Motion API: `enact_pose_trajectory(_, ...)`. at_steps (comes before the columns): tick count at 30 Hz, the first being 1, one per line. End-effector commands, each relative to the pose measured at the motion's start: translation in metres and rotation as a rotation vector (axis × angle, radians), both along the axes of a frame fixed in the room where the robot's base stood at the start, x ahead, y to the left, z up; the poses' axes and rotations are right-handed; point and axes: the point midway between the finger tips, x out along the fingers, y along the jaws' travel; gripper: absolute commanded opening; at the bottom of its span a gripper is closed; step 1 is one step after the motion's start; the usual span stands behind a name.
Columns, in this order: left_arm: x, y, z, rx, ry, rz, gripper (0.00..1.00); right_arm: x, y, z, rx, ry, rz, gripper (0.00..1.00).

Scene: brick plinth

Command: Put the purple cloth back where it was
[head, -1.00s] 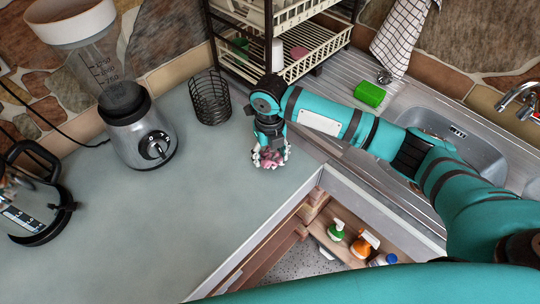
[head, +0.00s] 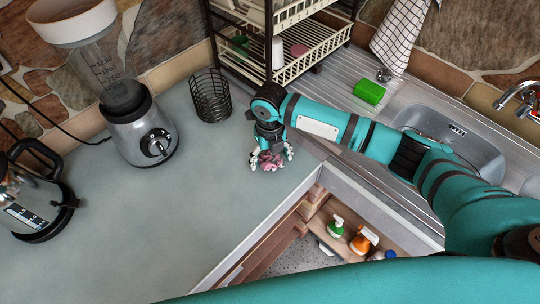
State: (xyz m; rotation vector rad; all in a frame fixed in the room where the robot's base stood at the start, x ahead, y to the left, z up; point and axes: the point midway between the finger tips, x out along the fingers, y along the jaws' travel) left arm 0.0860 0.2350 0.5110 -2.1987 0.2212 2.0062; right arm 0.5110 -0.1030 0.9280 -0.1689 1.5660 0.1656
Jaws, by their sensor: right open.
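A small crumpled pinkish-purple cloth (head: 270,161) lies on the grey-green counter, near the counter's inner corner. My right gripper (head: 271,160) points down over it, with its fingers open on either side of the cloth. The fingers hide part of the cloth, and I cannot tell whether they touch it. My left gripper is not in view.
A black wire basket (head: 210,96), a blender (head: 142,135) and a kettle (head: 38,200) stand on the counter. Spray bottles (head: 336,227) stand below. The counter's middle is clear.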

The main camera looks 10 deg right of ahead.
Motion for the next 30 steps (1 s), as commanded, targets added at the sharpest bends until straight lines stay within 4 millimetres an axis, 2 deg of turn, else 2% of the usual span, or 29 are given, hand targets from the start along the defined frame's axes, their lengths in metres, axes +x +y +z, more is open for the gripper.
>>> enact_pose_trajectory(5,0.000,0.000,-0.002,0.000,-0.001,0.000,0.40,0.001,0.000,0.012,0.001,-0.002,0.001,0.81)
enact_pose_trajectory(15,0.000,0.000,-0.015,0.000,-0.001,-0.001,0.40,0.002,0.001,0.082,0.002,-0.005,0.001,0.81)
enact_pose_trajectory(19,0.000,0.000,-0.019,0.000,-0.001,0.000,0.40,0.001,0.000,0.104,0.001,-0.003,-0.001,0.81)
enact_pose_trajectory(24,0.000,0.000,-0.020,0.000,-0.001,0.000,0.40,0.001,0.001,0.120,0.001,-0.002,0.000,0.81)
enact_pose_trajectory(30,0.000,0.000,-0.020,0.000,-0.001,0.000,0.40,0.000,0.001,0.124,0.001,0.001,0.000,0.81)
